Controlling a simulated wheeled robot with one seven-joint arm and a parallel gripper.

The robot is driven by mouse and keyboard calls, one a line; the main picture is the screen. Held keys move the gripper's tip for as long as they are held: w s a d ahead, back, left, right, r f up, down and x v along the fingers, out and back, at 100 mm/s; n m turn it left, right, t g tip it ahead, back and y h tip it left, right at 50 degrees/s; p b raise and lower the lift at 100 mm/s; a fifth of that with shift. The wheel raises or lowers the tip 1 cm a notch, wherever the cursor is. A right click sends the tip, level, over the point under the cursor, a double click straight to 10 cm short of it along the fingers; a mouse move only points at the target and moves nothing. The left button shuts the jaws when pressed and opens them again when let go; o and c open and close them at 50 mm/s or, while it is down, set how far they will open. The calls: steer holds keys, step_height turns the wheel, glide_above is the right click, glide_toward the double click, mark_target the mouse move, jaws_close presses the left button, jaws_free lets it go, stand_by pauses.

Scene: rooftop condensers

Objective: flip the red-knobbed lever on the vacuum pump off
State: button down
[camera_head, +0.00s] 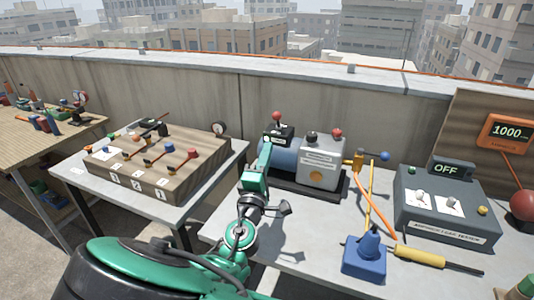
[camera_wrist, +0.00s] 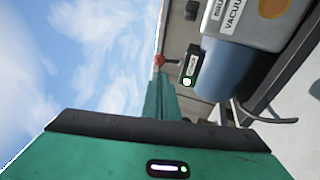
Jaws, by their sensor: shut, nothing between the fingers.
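The vacuum pump stands on the right-hand table, with a grey labelled body (camera_head: 322,165) and a blue cylinder (camera_head: 284,154). A black switch box (camera_head: 279,133) sits above its left end and carries a red-knobbed lever (camera_head: 277,117), whose knob stands up. In the wrist view the red knob (camera_wrist: 159,61) lies just beyond my fingertips, on a dark stem from the switch box (camera_wrist: 190,64). A small light on the box looks pale green. My gripper (camera_head: 266,147) is shut and empty, just below and left of the box. I cannot tell if it touches the lever.
Another red knob (camera_head: 337,132) and a black knob (camera_head: 311,137) top the pump body. A blue-ended valve handle (camera_head: 385,156) projects right. A grey tester (camera_head: 447,215) reading OFF and a blue object (camera_head: 365,255) stand to the right. A wooden lever panel (camera_head: 150,165) is left.

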mark_target(276, 120)
steer(key=x, duration=1)
steer(key=shift+w+d+r, duration=0.15)
steer(key=shift+w, duration=0.15)
